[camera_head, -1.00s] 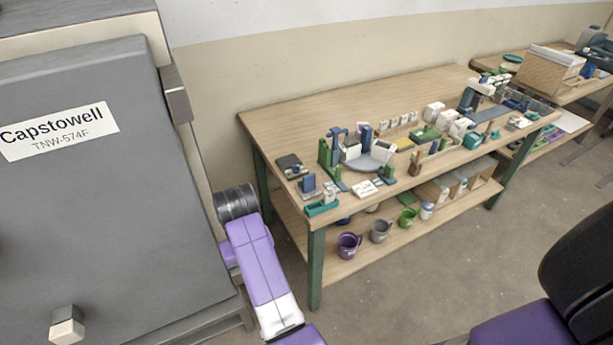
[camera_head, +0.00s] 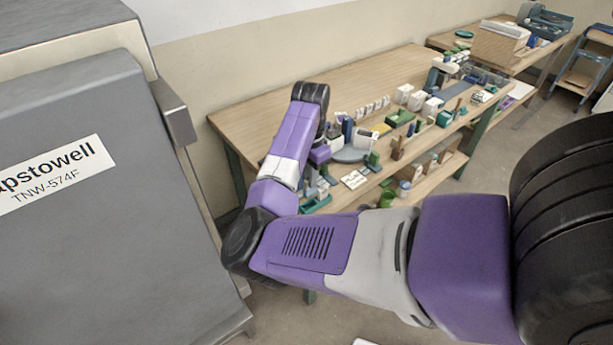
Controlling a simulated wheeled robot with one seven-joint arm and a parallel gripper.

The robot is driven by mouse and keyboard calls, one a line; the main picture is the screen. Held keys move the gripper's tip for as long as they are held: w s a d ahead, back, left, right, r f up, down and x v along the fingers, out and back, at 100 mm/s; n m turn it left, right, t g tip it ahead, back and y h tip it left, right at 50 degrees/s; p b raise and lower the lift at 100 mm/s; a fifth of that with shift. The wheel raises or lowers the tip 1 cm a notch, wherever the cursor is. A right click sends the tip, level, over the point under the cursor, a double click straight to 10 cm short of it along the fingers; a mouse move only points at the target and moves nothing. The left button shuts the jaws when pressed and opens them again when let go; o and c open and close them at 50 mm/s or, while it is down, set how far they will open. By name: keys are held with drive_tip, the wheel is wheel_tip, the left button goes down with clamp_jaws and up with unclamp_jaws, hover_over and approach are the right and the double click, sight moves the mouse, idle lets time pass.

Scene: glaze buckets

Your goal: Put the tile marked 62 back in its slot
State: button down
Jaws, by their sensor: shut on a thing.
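My arm reaches in from the right and bends up over the near left end of the workbench (camera_head: 250,120). Its wrist turns down behind the forearm. The fingers of my gripper are hidden there, and so is anything they hold. Several small white upright pieces (camera_head: 374,106) stand in a row towards the back of the bench. A flat white card with dark marks (camera_head: 354,179) lies near the front edge. The marks are too small to read, so I cannot pick out the tile marked 62 or its slot.
White boxes (camera_head: 431,108), a green block (camera_head: 400,118) and a teal tray (camera_head: 316,204) are on the bench. Its back left top is clear. A second bench with a wooden box (camera_head: 498,45) stands beyond.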

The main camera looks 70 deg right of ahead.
sight(309, 194)
drive_tip(key=shift+f+b, duration=1.6)
drive_tip(key=shift+f, duration=0.1)
drive_tip(key=shift+f+b, duration=0.55)
drive_tip(key=shift+f, duration=1.05)
drive_tip(key=shift+f, duration=0.25)
drive_tip(key=c, duration=1.3)
unclamp_jaws()
drive_tip(key=shift+c, duration=0.2)
wheel_tip(309, 194, up, 7)
drive_tip(key=p, duration=0.7)
